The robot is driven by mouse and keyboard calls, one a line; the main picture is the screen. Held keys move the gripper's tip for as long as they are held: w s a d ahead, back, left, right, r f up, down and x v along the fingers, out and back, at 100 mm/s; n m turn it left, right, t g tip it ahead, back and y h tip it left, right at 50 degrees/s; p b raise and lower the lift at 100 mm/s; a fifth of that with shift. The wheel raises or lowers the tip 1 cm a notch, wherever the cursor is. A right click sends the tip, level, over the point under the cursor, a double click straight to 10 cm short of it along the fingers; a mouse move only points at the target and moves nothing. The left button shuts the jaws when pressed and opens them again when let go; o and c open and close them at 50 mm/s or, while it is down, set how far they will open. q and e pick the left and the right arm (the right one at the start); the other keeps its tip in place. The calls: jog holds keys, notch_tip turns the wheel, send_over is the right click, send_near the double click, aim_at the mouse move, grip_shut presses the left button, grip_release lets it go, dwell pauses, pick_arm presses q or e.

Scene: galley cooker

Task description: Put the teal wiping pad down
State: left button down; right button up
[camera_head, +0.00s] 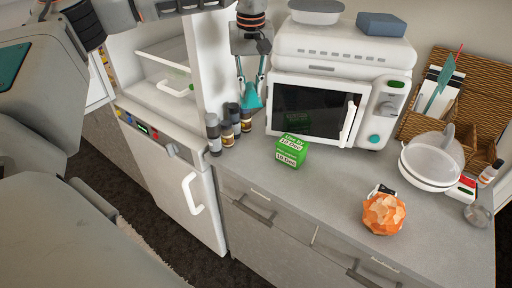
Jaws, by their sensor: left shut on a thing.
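My left gripper (251,82) hangs down from the top of the view, left of the microwave and behind the spice jars. It is shut on the teal wiping pad (252,98), which shows as a small teal shape between and below the fingertips. The pad is close to the worktop's back part, beside the microwave's left side. I cannot tell whether its lower edge touches the worktop (330,185). My right gripper is not in view.
Several spice jars (213,134) stand in front of the pad. A white microwave (318,105) is to its right, with a blue block (386,24) on top. A green box (291,151), an orange faceted object (384,214) and white bowls (431,162) stand on the worktop. Its front middle is clear.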

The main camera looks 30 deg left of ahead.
pick_arm(q)
jog(key=shift+w+a+r, duration=0.1)
jog(key=shift+w+r, duration=0.15)
jog(key=shift+r, duration=0.05)
notch_tip(320, 180, down, 20)
jog(key=shift+a+r+p, duration=0.1)
jog(key=shift+p, duration=0.25)
jog(key=c, duration=2.3)
grip_release()
jog(key=shift+f, duration=0.2)
jog(key=o, duration=0.4)
jog(key=shift+r, duration=0.1)
jog(key=r, duration=0.8)
jog(key=s+d+r+b, duration=0.1)
jog(key=r, duration=0.3)
